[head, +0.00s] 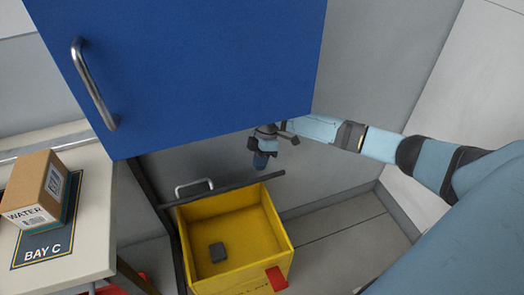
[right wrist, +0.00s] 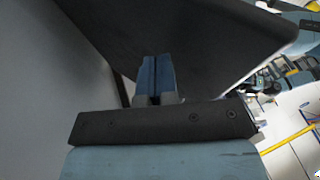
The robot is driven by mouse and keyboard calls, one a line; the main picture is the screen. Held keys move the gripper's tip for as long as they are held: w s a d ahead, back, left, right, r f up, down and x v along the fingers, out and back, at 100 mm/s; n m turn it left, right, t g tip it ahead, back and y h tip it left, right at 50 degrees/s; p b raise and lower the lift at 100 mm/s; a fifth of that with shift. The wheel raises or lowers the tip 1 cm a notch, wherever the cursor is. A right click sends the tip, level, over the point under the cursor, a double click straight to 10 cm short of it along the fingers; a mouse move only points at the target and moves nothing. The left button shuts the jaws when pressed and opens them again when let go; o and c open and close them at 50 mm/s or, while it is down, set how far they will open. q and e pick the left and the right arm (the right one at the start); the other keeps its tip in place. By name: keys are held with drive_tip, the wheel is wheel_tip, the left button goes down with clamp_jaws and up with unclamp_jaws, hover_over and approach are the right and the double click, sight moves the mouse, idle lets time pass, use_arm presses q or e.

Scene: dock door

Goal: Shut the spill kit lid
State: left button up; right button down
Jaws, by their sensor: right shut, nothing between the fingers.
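The yellow spill kit box (head: 285,250) stands low on the floor, open at the top, with a small dark grey block (head: 217,252) inside. Its dark lid (head: 230,191) stands raised at the back, seen nearly edge-on, with a pale handle (head: 194,186) behind it. My right gripper (head: 262,163) is shut and empty, pointing down behind the lid's top edge near its right half. In the right wrist view my shut blue fingers (right wrist: 156,75) are in front of a large dark panel (right wrist: 190,40), apparently the lid; whether they touch cannot be told. My left gripper is out of view.
At left a table (head: 90,225) holds a cardboard WATER box (head: 38,190) on a BAY C mat (head: 50,245). Floor (head: 350,235) right of the box is clear.

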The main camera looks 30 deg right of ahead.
drive_tip(key=shift+s+a+f, duration=0.1)
drive_tip(key=shift+a+f, duration=0.2)
drive_tip(key=shift+f, duration=0.3)
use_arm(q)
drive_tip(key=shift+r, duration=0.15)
use_arm(e)
drive_tip(key=shift+s, duration=0.15)
